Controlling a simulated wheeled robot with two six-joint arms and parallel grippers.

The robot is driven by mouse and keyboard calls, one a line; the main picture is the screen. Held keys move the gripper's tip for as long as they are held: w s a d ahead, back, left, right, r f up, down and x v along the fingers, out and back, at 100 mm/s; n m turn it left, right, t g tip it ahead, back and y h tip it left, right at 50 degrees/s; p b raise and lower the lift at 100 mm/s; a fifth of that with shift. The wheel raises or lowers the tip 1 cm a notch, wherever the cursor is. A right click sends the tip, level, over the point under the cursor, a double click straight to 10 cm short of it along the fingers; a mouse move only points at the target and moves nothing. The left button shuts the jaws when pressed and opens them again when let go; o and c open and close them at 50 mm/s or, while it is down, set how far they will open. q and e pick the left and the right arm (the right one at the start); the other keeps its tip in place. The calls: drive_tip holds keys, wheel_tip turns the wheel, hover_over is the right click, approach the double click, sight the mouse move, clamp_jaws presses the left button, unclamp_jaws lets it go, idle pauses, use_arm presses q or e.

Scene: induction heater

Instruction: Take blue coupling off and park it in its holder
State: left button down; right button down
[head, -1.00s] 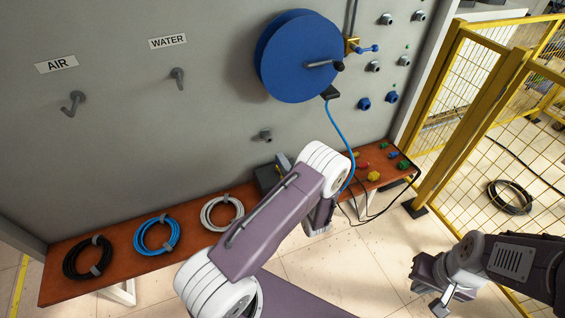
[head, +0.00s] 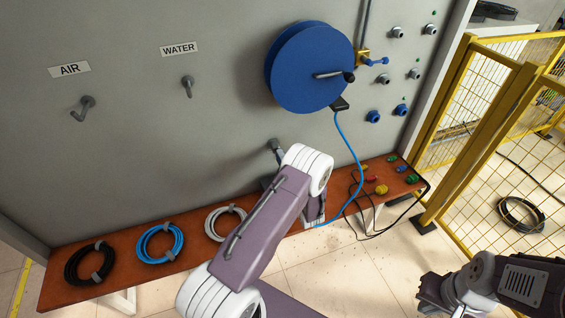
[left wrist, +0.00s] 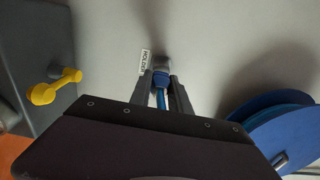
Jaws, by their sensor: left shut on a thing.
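My left gripper (left wrist: 161,92) is shut on the blue coupling (left wrist: 160,78), with one finger on each side of it. The blue hose (left wrist: 160,100) runs back between the fingers. The coupling's front end is at the grey holder (left wrist: 161,63), beside a HOLDER label (left wrist: 144,62); I cannot tell whether it is seated. In the head view the holder (head: 275,145) sticks out of the wall just above my left arm, which hides the gripper and coupling. My right gripper (head: 432,290) is low at the right, away from everything; its jaws are unclear.
A blue hose reel (head: 308,70) hangs on the wall, its hose (head: 355,155) curving down behind my left arm. The brown bench (head: 130,262) carries coiled hoses and coloured fittings. A grey box with a yellow lever (left wrist: 52,88) is left in the wrist view. Yellow fencing (head: 470,150) stands right.

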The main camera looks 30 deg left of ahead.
idle(0.5)
use_arm(q)
drive_tip(key=shift+b, duration=0.3)
idle(0.4)
idle(0.6)
drive_tip(key=shift+b, duration=0.5)
drive_tip(key=shift+w+a+b, duration=0.3)
drive_tip(key=shift+w+a, duration=0.1)
drive_tip(key=shift+a, duration=0.05)
idle(0.3)
drive_tip(key=c, duration=1.1)
unclamp_jaws()
drive_tip(key=shift+c, duration=0.2)
